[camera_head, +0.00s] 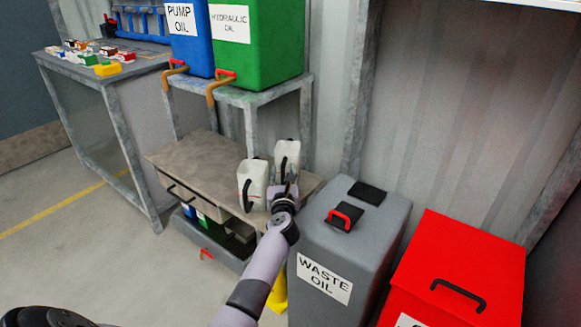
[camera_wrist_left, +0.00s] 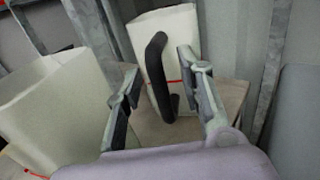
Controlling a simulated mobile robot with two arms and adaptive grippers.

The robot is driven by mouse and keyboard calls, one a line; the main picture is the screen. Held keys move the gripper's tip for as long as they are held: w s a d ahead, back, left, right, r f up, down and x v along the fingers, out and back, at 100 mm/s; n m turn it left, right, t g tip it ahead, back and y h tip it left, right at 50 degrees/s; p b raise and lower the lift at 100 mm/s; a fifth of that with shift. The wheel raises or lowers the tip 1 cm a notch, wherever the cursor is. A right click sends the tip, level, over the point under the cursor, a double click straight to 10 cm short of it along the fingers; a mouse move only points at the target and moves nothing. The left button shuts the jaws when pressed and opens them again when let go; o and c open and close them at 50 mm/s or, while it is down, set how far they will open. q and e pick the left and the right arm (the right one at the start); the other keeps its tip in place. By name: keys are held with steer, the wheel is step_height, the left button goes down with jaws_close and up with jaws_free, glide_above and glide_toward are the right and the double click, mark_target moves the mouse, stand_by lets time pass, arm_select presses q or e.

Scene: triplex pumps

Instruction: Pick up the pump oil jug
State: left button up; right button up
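Two white jugs with black handles stand on the bench, the left jug (camera_head: 252,181) and the right jug (camera_head: 288,150); I cannot read which one is the pump oil jug. My left gripper (camera_head: 287,190) is at the right jug. In the left wrist view my left gripper (camera_wrist_left: 158,78) is open, with its fingers on either side of the black handle (camera_wrist_left: 154,62) of the right jug (camera_wrist_left: 180,30). I cannot tell whether a finger touches the handle. The left jug (camera_wrist_left: 50,110) is left of the fingers. My right gripper is not in view.
The bench (camera_head: 190,157) is clear left of the jugs. Blue pump oil (camera_head: 187,35) and green hydraulic oil (camera_head: 262,45) containers stand on a shelf behind it. A grey waste oil bin (camera_head: 345,240) and a red bin (camera_head: 460,265) stand to the right.

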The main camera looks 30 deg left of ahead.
arm_select(q)
steer(key=shift+s+r, duration=0.15)
steer(key=shift+c, duration=0.4)
steer(key=c, duration=0.4)
jaws_close()
